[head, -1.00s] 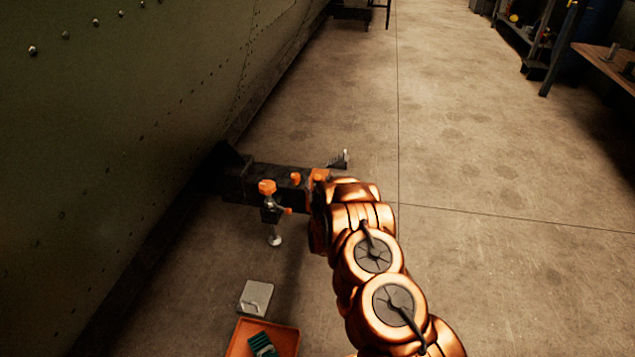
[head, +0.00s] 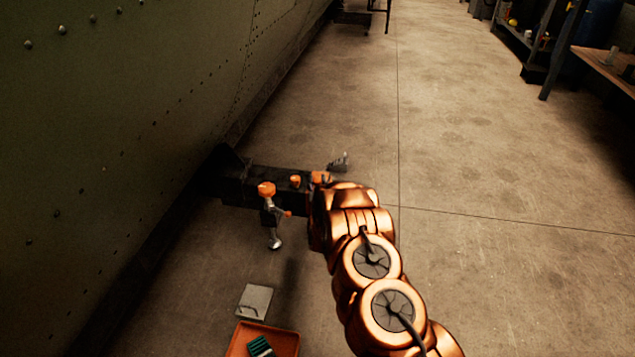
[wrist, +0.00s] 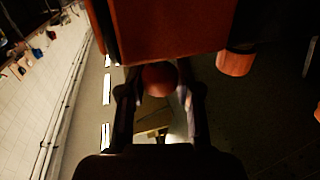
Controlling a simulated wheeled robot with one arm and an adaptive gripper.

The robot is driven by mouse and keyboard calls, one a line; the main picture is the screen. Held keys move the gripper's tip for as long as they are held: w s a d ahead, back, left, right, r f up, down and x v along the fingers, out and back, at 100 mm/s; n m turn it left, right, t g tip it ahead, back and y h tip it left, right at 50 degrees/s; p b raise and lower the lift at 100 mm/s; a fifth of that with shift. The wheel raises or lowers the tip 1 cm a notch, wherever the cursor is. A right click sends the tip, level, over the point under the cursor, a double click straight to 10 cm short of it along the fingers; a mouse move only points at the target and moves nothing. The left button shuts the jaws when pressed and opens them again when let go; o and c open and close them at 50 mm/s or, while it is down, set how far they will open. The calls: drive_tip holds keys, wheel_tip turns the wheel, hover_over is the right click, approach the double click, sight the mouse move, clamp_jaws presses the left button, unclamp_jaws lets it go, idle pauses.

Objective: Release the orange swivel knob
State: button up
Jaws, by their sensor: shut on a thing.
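A dark bar (head: 235,186) sticks out from the green fuselage skin in the head view and carries several orange knobs. One orange knob (head: 267,189) tops a clamp with a silver foot at the near side. A small orange knob (head: 295,181) and an orange piece (head: 320,177) sit farther right, by my wrist. In the wrist view my gripper (wrist: 159,92) has its two dark fingers on either side of a round orange-red knob (wrist: 158,76), shut on it. It looks like the swivel knob.
A large orange-red block (wrist: 165,30) fills the top of the wrist view, close over the fingers. An orange cylinder (wrist: 235,63) stands to its right. An orange tray (head: 240,348) and a pale plate (head: 254,301) lie below the bar.

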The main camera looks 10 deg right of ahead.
clamp_jaws()
drive_tip(key=shift+r+p, duration=1.1)
drive_tip(key=shift+r, duration=0.25)
drive_tip(key=o, duration=0.7)
unclamp_jaws()
drive_tip(key=shift+s, duration=0.15)
